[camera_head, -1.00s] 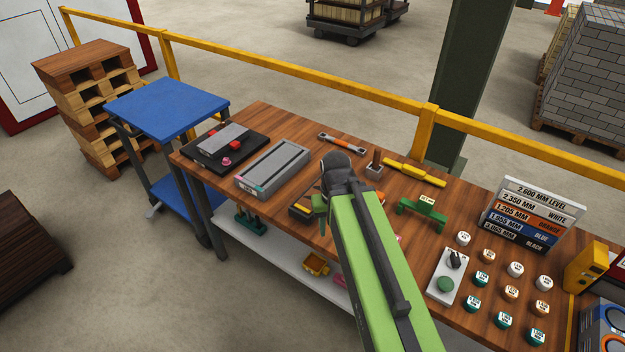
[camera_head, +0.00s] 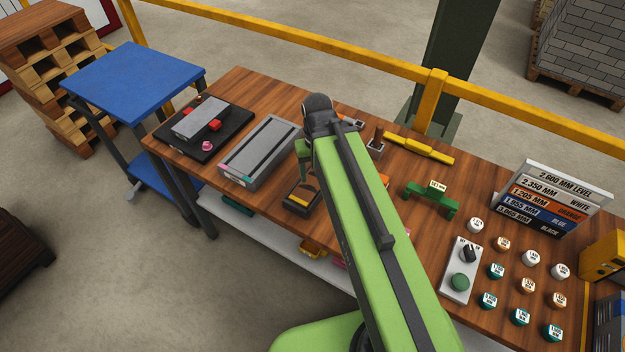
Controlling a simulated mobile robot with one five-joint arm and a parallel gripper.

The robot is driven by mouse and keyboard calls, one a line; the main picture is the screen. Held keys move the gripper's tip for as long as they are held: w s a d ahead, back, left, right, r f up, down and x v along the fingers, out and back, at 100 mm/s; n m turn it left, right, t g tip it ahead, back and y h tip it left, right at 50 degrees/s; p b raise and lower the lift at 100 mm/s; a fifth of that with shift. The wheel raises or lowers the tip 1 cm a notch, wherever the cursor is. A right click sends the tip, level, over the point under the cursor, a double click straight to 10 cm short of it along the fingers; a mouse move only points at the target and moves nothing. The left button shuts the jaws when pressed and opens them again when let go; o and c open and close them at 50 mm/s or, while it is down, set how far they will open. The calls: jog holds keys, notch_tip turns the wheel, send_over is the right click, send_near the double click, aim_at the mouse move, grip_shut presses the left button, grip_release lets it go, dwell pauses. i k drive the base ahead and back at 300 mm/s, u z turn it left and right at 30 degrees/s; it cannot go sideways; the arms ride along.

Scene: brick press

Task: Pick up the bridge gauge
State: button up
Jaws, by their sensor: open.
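The bridge gauge appears to be the green bridge-shaped piece (camera_head: 432,200) with a small white label on top. It stands on the wooden workbench (camera_head: 385,240), right of my raised green arm. My gripper (camera_head: 304,170) hangs at the far end of the arm, partly seen, left of the gauge and well apart from it. It is open, with nothing seen in it. The arm hides part of the bench between them.
A yellow bar tool (camera_head: 420,149) lies behind the gauge. A control box (camera_head: 461,270) and several labelled round pieces are to its right, near a stack of labelled bars (camera_head: 548,207). A grey block (camera_head: 260,150) lies left of my gripper. A yellow rail (camera_head: 300,55) runs behind.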

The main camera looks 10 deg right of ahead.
aim_at(435, 190)
jog(key=z, duration=0.05)
jog(key=k, duration=1.3)
jog(key=u, duration=0.05)
